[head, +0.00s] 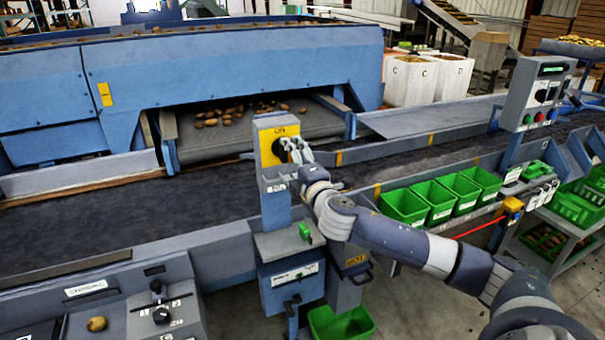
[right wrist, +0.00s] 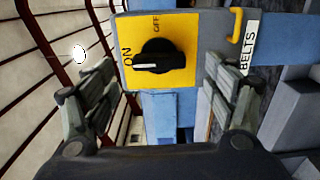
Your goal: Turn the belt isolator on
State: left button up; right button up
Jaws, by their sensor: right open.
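The belt isolator is a black rotary knob (right wrist: 155,58) on a yellow plate (right wrist: 185,75), with ON and OFF printed on it. In the right wrist view its white pointer mark lies level and points left, at the ON label. In the head view the yellow plate (head: 266,140) sits on a blue post, and my right gripper partly hides the knob. My right gripper (head: 292,150) is in front of the plate. In the right wrist view its open fingers (right wrist: 160,78) stand on both sides of the knob, apart from it, with nothing between them. My left gripper is not in view.
A dark conveyor belt (head: 110,221) runs behind the post. Green bins (head: 404,204) stand along the right side. A control box (head: 537,95) with buttons is at the upper right. A panel with black knobs (head: 164,309) is at the lower left.

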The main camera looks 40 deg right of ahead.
jog(key=v, duration=0.7)
jog(key=shift+s, duration=0.2)
jog(key=shift+f, duration=0.1)
